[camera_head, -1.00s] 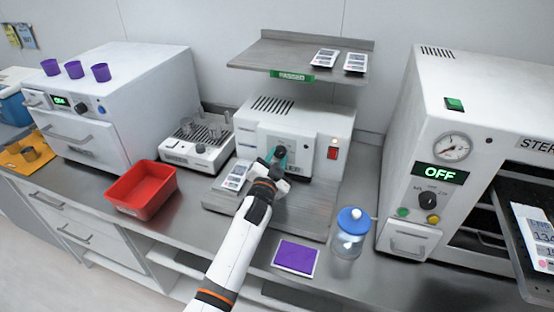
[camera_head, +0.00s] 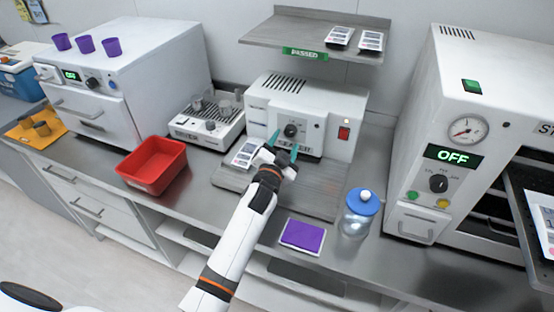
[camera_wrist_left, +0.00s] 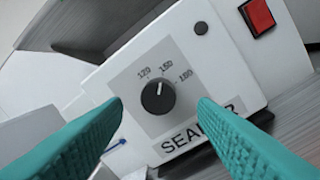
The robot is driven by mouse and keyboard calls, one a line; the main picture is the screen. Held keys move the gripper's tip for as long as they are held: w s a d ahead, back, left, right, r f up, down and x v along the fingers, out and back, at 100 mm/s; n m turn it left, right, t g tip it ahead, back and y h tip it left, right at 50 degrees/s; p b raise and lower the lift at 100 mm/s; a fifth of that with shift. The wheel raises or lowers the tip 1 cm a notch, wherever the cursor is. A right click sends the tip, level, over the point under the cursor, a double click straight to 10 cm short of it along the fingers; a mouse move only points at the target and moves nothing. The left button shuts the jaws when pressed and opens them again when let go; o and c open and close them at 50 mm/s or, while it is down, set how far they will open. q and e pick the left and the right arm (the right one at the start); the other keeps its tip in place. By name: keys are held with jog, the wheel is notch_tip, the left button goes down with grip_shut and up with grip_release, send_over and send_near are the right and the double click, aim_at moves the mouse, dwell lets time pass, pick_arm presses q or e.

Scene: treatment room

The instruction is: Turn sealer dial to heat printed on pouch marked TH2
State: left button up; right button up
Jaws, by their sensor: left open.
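The sealer (camera_head: 320,107) is a white box at the back of the counter. Its black dial (camera_head: 291,130) also shows in the left wrist view (camera_wrist_left: 158,97), amid the marks 120, 150 and 180. The dial's white pointer line points up, closest to 150. My left gripper (camera_head: 283,146) is open, its teal fingertips apart in front of the dial and not touching it. A printed pouch (camera_head: 245,155) lies left of the dial at the sealer's front, and two more pouches (camera_head: 341,37) (camera_head: 371,41) lie on the shelf. Their print is too small to read. My right gripper is not visible.
A red tray (camera_head: 152,166) stands at the left, a blue-lidded jar (camera_head: 360,214) and purple pad (camera_head: 303,235) at the front right. The sterilizer (camera_head: 457,90), reading OFF, stands at the right.

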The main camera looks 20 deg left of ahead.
pick_arm(q)
jog(key=s+b, duration=0.1)
jog(key=s, duration=0.8)
jog(key=shift+s+f, duration=0.1)
jog(key=shift+f, duration=0.1)
jog(key=shift+f, duration=0.1)
